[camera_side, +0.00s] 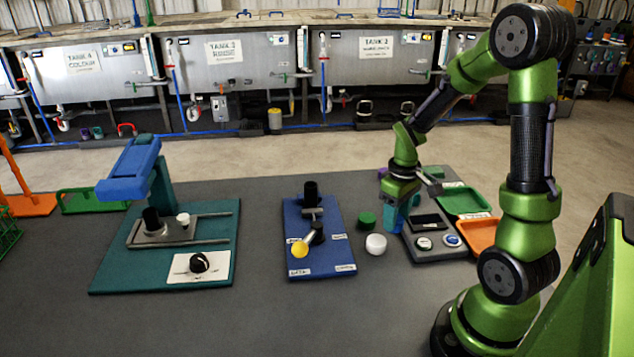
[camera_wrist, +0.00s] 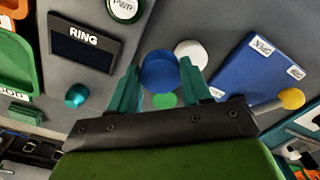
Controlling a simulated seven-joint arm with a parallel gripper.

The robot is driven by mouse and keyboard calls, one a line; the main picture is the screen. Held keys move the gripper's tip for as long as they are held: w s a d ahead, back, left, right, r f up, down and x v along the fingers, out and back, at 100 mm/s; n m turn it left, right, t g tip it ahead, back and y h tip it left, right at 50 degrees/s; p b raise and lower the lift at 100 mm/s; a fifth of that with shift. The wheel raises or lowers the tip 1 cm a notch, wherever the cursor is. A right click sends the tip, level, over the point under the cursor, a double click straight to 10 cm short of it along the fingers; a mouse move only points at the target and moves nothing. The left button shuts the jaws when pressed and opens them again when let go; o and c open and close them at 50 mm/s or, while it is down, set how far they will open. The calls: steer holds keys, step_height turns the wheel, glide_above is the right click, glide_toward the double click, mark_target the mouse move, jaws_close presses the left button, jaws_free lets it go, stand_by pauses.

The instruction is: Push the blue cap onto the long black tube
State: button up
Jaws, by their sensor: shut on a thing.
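My gripper (camera_side: 393,226) points down beside the green and white caps, near the control panel's left edge. Its teal fingers (camera_wrist: 160,84) are shut on the round blue cap (camera_wrist: 159,70), one on each side. Blue also shows at the fingertips in the side view, but cap and fingers are hard to separate there. I cannot tell whether the cap touches the table. A black tube (camera_side: 311,190) stands upright towards the back of the blue board (camera_side: 335,262), left of my gripper, with no cap visible on it. In the wrist view I cannot make out that tube.
A green cap (camera_side: 366,219) and a white cap (camera_side: 376,244) stand close to my gripper. A lever with a yellow ball (camera_side: 299,249) is on the blue board. The panel (camera_side: 438,255), green tray (camera_side: 463,200) and orange tray (camera_side: 482,233) are right. A teal press (camera_side: 165,262) stands left.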

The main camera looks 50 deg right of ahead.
steer(key=shift+a+f, duration=0.25)
steer(key=shift+a, duration=0.1)
steer(key=w+a+r, duration=0.1)
steer(key=w+r, duration=0.4)
steer(key=w, duration=0.6)
steer(key=w+a+r, duration=0.1)
steer(key=w+r, duration=0.4)
steer(key=w, duration=0.7)
steer(key=shift+d+f, duration=0.2)
steer(key=shift+f, duration=1.95)
steer(key=shift+f, duration=1.55)
steer(key=o, duration=1.5)
